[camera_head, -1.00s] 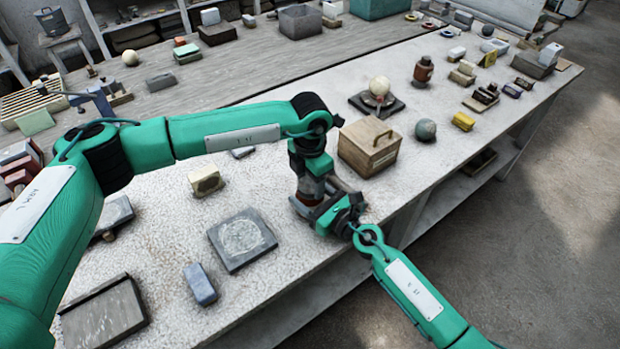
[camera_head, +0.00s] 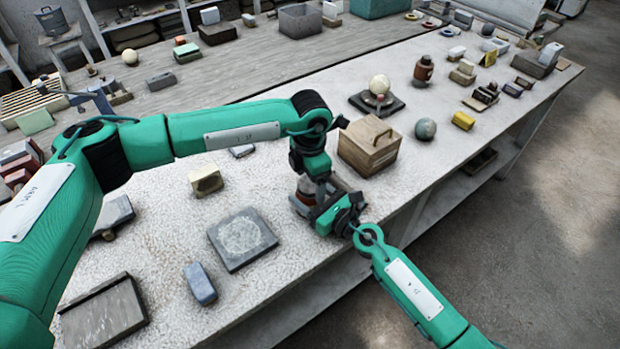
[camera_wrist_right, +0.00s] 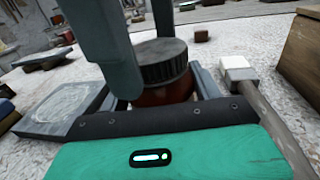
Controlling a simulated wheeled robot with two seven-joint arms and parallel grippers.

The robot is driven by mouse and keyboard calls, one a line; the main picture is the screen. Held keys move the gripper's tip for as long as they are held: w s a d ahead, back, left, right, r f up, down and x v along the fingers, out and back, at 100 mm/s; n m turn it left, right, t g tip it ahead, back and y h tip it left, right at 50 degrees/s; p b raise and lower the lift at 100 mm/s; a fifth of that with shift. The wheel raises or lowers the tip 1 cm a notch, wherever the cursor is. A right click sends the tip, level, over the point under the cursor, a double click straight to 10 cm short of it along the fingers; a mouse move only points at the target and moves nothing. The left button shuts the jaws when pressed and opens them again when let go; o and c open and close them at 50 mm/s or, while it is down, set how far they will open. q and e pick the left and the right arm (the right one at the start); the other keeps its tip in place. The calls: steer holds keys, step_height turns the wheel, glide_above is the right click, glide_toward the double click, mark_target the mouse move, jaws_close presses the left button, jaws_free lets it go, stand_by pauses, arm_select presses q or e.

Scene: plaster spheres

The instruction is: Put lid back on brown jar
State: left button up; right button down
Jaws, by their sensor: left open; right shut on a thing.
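The brown jar (camera_wrist_right: 160,95) stands on the speckled bench near its front edge, partly hidden by my arms in the head view. In the right wrist view a dark ribbed lid (camera_wrist_right: 162,64) sits on top of it and looks about level; I cannot tell how tightly it is seated. My right gripper (camera_wrist_right: 166,88) is shut around the jar's body from the front, one finger on each side. My left gripper (camera_head: 309,182) is open above the jar; its grey fingers cross the upper left of the right wrist view, clear of the lid's right side.
A wooden box with a handle (camera_head: 369,148) stands close behind and right of the jar. A grey square slab (camera_head: 243,238) and a blue-grey block (camera_head: 200,284) lie to the left. Another brown bottle (camera_head: 423,70) stands farther back. Bare bench lies between the slab and jar.

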arm_select(q)
step_height(320, 180, up, 12)
steer(key=shift+f, duration=0.15)
stand_by(0.3)
arm_select(e)
steer(key=shift+c, duration=1.1)
jaws_free()
steer(key=b+v, duration=0.2)
steer(key=v, duration=1.1)
steer(key=shift+b, duration=0.4)
arm_select(q)
step_height(320, 180, down, 3)
steer(key=shift+r, duration=0.1)
arm_select(e)
steer(key=shift+s+d, duration=0.25)
steer(key=shift+s, duration=0.05)
steer(key=shift+r, duration=0.15)
